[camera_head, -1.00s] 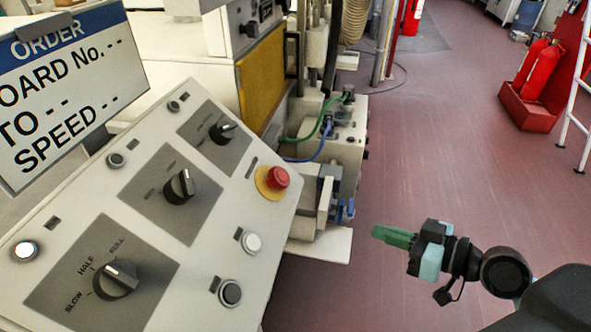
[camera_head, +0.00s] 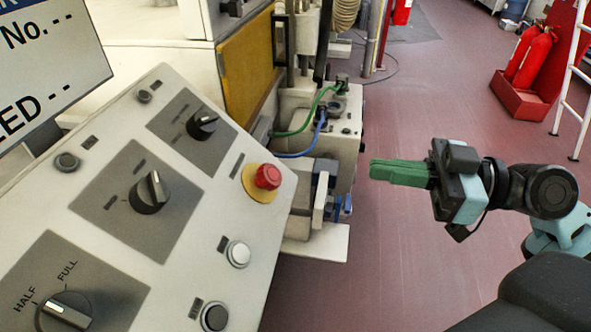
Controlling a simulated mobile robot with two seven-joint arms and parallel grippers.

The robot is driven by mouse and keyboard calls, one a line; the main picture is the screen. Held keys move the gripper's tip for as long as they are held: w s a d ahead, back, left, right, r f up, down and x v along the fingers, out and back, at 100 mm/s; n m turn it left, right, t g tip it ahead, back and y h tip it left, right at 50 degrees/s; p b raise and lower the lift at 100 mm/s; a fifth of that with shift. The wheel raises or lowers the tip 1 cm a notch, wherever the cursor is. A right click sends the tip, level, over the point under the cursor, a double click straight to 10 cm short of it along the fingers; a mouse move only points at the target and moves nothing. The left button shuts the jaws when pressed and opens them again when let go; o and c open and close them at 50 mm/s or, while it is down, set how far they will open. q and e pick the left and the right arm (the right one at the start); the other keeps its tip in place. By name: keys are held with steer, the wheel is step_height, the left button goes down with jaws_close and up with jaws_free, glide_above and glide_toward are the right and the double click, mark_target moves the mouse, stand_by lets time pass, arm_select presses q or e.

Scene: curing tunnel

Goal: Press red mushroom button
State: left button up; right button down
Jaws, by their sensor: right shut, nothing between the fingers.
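The red mushroom button (camera_head: 268,176) stands on a yellow round plate near the right edge of the sloped control panel (camera_head: 225,212). Nothing covers it. My right gripper (camera_head: 372,169) comes in from the right, with its green fingers shut and empty. The fingers point left toward the panel and appear to the right of the button, apart from it, over the floor. My left gripper does not show.
The panel also has black rotary knobs (camera_head: 150,192), a white push button (camera_head: 238,253) and a dark push button (camera_head: 214,316). A machine with green and blue cables (camera_head: 302,152) stands behind. Red extinguishers (camera_head: 533,57) and a white ladder (camera_head: 574,95) are far right. Open floor lies between.

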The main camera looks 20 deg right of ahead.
steer(key=p, duration=0.5)
glide_toward(266, 170)
step_height(266, 170, up, 4)
steer(key=w+a, duration=0.2)
steer(key=a+f, duration=0.1)
steer(key=f, duration=0.1)
steer(key=w+a+f, duration=0.1)
steer(key=f, duration=0.1)
steer(key=shift+a, duration=0.35)
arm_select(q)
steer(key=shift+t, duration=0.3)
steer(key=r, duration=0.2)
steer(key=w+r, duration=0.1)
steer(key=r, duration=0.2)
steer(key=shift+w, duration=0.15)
